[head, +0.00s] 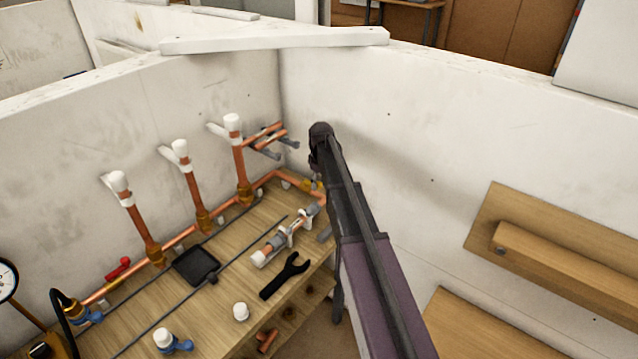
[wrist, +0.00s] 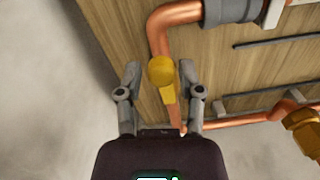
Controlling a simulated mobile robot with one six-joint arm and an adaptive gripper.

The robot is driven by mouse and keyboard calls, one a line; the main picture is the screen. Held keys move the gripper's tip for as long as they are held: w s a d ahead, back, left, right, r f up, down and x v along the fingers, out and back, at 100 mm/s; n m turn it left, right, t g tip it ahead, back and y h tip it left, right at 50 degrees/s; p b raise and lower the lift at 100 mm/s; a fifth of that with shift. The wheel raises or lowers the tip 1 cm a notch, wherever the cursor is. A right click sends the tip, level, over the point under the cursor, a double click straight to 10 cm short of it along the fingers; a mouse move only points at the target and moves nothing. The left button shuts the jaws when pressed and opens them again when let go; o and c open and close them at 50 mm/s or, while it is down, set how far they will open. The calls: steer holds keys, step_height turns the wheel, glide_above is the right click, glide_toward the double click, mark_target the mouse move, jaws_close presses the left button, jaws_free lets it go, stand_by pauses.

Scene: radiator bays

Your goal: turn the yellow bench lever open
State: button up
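My gripper (wrist: 160,68) is open, one finger to each side of the lever in the picture. Neither finger appears to touch it. I cannot tell how deep the lever sits between the fingers. In the head view a small yellow part of the lever (head: 308,185) shows at the bench's back corner, partly covered by my arm, which hides my gripper there.
The wooden bench (head: 237,225) carries copper pipes, a black wrench (head: 285,276), a dark square tray (head: 195,265), a red lever (head: 119,269) and a blue valve (head: 174,342). White walls close in the corner. A wooden ledge (head: 560,262) is at right.

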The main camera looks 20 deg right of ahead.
steer(key=shift+s+a, duration=0.1)
stand_by(0.6)
steer(key=a+m, duration=0.6)
steer(key=m, duration=0.7)
step_height(320, 180, up, 14)
steer(key=p, duration=1.4)
steer(key=s+f+n+b, duration=0.2)
steer(key=s+f+b, duration=0.2)
steer(key=s, duration=0.5)
steer(key=s+f+n+b, duration=0.3)
steer(key=s+f+b, duration=0.2)
steer(key=s, duration=0.5)
steer(key=s+a+f+n+b, duration=0.1)
steer(key=s+f+b, duration=0.4)
steer(key=s, duration=0.5)
steer(key=shift+f+n+h, duration=0.15)
steer(key=shift+n+h, duration=0.15)
steer(key=shift+n, duration=0.4)
steer(key=shift+w+d+r+n+p, duration=0.4)
steer(key=shift+w+r+n+p, duration=0.55)
steer(key=shift+w+r+p, duration=2.6)
steer(key=shift+w+d+r+n+p, duration=0.35)
steer(key=shift+w+r+n+p, duration=0.75)
steer(key=shift+w, duration=4.8)
steer(key=shift+w+d+r+n+p, duration=0.4)
steer(key=shift+w+r+n+p, duration=0.45)
steer(key=shift+w+r+p, duration=2.7)
